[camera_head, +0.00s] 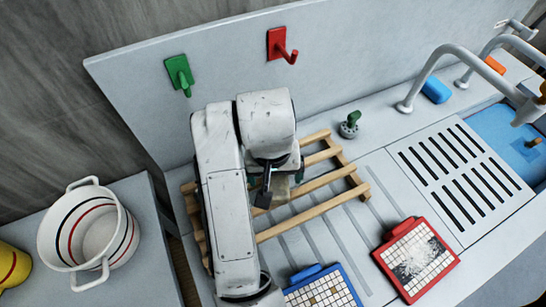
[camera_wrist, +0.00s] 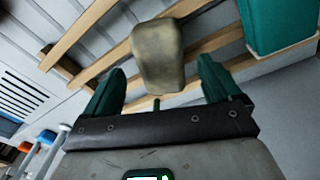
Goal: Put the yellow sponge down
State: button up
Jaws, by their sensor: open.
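A dull yellow-tan sponge (camera_wrist: 158,55) is in the wrist view, just ahead of and between the fingers of my gripper (camera_wrist: 161,72). The fingers are apart, with a visible gap on each side of the sponge. The sponge appears to rest on the slats of a wooden rack (camera_wrist: 88,33). In the head view my gripper (camera_head: 268,185) is over the wooden rack (camera_head: 300,210), and a small part of the sponge (camera_head: 281,190) shows below it. My arm hides the rest of the sponge and part of the rack.
A teal block (camera_wrist: 280,25) stands beside the slats in the wrist view. In the head view, a red-framed panel (camera_head: 417,260) and a blue-framed panel (camera_head: 322,290) lie at the front. A white pot (camera_head: 90,230) stands at left. Taps (camera_head: 430,75) rise at the back right.

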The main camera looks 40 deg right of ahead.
aim_at(272, 186)
notch_tip(272, 186, up, 9)
jog(key=shift+s+a+p, duration=0.2)
jog(key=shift+a+p, duration=0.25)
jog(key=shift+r, duration=0.1)
dwell(0.4)
